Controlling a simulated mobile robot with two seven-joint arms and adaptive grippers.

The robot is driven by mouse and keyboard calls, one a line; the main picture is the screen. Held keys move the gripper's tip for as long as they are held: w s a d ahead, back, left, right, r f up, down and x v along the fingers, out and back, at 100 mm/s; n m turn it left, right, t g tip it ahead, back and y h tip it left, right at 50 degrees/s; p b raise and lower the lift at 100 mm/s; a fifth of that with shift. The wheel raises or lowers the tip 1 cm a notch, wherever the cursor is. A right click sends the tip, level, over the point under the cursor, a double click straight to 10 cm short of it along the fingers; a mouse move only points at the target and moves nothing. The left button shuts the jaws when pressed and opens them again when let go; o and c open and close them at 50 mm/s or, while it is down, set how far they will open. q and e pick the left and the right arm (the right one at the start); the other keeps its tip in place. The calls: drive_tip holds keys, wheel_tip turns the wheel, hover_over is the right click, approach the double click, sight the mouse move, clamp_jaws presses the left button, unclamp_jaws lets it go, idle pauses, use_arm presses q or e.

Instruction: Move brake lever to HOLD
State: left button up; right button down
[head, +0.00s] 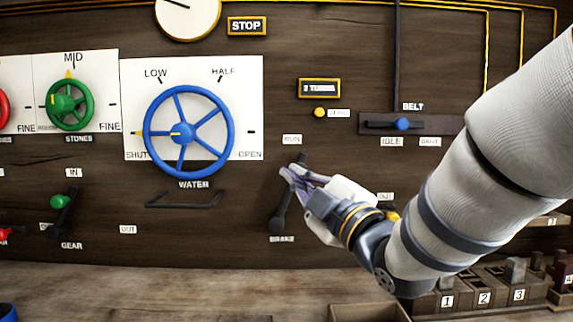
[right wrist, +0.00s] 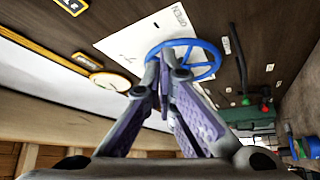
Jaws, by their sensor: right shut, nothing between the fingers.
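The brake lever (head: 279,219) is a dark bar on the wooden wall panel, above the BRAKE label (head: 282,239). It leans up and to the right, with its upper end close below the RUN label (head: 292,139). My right gripper (head: 287,172) is shut and empty, its fingertips overlapping the lever's upper part in the head view. I cannot tell whether they touch it. The gripper hides part of the lever, and I can read no HOLD label. The right wrist view shows the fingers (right wrist: 166,66) close together; I cannot make out the lever there. My left gripper is not in view.
The blue WATER wheel (head: 228,133) is up and left of the gripper, with a dark bracket (head: 184,203) below it. The BELT slider (head: 403,124) is at upper right. Numbered boxes (head: 484,298) stand lower right. The GEAR lever (head: 62,208) is far left.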

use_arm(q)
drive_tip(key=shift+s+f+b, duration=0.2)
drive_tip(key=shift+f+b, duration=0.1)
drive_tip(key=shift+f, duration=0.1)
use_arm(e)
drive_tip(key=w+a, duration=0.1)
drive_tip(key=w, duration=0.8)
drive_tip(key=shift+w+a+r, duration=0.15)
drive_tip(key=shift+w+r, duration=0.1)
drive_tip(key=shift+w, duration=0.05)
drive_tip(key=shift+d, duration=0.2)
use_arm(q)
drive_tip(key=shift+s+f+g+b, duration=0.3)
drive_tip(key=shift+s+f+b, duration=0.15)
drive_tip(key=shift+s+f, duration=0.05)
use_arm(e)
drive_tip(key=d+f+m+t+h, duration=0.5)
drive_tip(key=d+m, duration=0.5)
drive_tip(key=m, duration=0.4)
drive_tip(key=shift+f+t+h, duration=0.3)
drive_tip(key=shift+f+h, duration=0.6)
drive_tip(key=shift+f, duration=0.25)
